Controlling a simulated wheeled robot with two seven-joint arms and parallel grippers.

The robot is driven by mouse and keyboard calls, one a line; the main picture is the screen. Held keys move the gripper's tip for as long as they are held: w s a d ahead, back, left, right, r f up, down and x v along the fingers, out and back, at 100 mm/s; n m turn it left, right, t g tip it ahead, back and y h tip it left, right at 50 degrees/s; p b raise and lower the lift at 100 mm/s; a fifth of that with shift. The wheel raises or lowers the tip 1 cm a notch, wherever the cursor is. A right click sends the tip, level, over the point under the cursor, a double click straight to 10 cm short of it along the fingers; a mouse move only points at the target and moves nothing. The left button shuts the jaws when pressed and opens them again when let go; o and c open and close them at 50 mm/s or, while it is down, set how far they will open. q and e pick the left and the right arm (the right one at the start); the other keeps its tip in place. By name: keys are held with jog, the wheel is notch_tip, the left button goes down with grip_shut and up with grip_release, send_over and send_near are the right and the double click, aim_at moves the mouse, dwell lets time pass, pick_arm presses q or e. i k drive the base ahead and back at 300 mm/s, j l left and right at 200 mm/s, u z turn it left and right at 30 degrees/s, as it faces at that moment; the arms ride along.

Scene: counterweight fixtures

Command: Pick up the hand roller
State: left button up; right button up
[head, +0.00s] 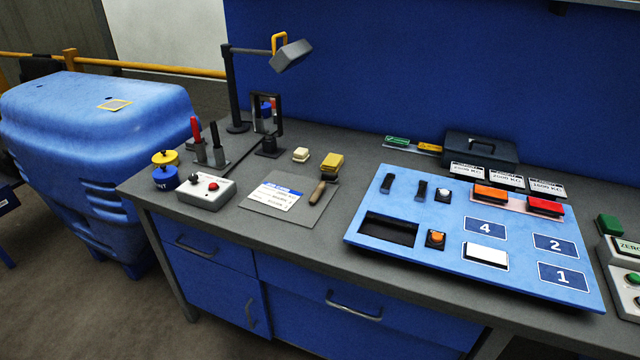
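The hand roller (331,164) lies on the grey workbench in the head view, left of the blue panel. It has a yellow head at the back and a brown handle (317,193) pointing toward the front edge. The handle reaches over a grey mat (294,216), which also bears a white and blue printed card (275,196). Neither of my grippers shows in this view.
The blue panel (400,250) with buttons and blocks fills the right. Bench in front of the mat is clear.

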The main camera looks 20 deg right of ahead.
aim_at(327, 177)
jog(key=i+l+z, duration=0.2)
jog(key=z, duration=0.3)
jog(key=i+l+z, duration=0.2)
jog(key=z, duration=0.25)
jog(key=i+z, duration=0.3)
jog(key=z, duration=0.2)
